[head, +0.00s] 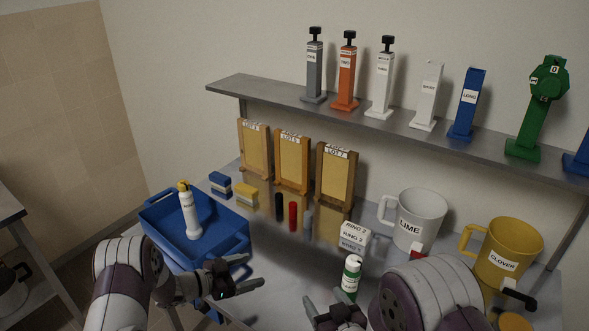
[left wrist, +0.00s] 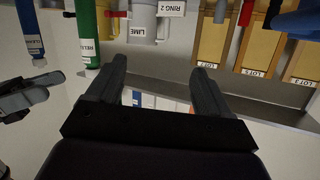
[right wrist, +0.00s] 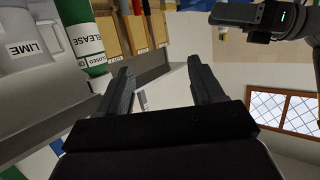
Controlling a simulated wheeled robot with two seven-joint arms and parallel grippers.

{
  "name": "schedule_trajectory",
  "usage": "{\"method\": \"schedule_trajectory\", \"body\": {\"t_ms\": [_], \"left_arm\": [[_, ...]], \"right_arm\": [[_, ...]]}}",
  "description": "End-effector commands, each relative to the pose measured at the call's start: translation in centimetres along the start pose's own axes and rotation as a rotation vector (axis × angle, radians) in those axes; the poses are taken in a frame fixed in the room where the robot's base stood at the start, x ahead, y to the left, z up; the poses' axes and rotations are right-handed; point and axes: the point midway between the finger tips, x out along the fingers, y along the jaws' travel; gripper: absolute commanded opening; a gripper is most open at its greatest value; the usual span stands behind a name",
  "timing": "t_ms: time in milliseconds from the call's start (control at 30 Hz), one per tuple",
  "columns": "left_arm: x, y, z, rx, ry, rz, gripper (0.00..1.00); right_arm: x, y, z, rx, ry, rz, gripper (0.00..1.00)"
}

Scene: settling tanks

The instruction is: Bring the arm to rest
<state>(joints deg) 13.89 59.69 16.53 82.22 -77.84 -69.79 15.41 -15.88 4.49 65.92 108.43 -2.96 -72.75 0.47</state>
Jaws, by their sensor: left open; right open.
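My left gripper (head: 252,275) is open and empty, just right of the blue bin in the head view. Its two fingers stand apart in the left wrist view (left wrist: 161,78), with nothing between them. My right gripper (head: 330,308) is low at the bottom of the head view, partly hidden by my right arm. In the right wrist view its fingers (right wrist: 160,75) are apart and empty. The green and white bottle (head: 351,279) stands upright close by, beyond the right gripper. My left gripper also shows in the right wrist view (right wrist: 245,18).
A white LIME mug (head: 412,218) and a yellow CLOVER mug (head: 503,250) stand at the right. Several boards (head: 292,160) lean along the wall. A shelf (head: 390,128) above carries several upright tools.

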Motion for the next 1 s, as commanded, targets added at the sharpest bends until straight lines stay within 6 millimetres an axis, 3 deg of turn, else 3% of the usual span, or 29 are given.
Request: {"method": "schedule_trajectory", "body": {"t_ms": [167,300,367,500,600,700,800,1000], "left_arm": [[-1.5,-3.6,-2.5,-0.03,-0.23,-0.267,0.8],[-5.8,-3.4,-4.0,-0.148,-0.481,-0.494,0.8],[-9.0,-1.2,-4.5,-0.248,-0.62,-0.587,0.8],[-16.5,8.7,-4.5,-0.555,-0.921,-0.684,0.8],[-19.6,15.0,-4.5,-0.722,-1.046,-0.668,0.8],[-21.1,19.1,-4.7,-0.827,-1.112,-0.641,0.8],[-21.7,20.8,-4.8,-0.871,-1.139,-0.625,0.8],[-21.8,20.9,-4.8,-0.873,-1.141,-0.624,0.8]], "right_arm": [[-0.1,2.5,0.5,0.018,-0.223,0.062,0.67],[-2.5,4.7,1.4,0.055,-0.466,0.12,0.67],[-4.7,5.6,1.8,0.084,-0.601,0.149,0.67],[-11.4,6.6,2.9,0.163,-0.905,0.196,0.67],[-15.1,6.4,3.1,0.205,-1.042,0.208,0.67],[-17.4,6.2,3.2,0.232,-1.123,0.212,0.67],[-18.3,6.0,3.2,0.243,-1.158,0.213,0.67],[-18.4,6.0,3.2,0.244,-1.16,0.213,0.67]]}}
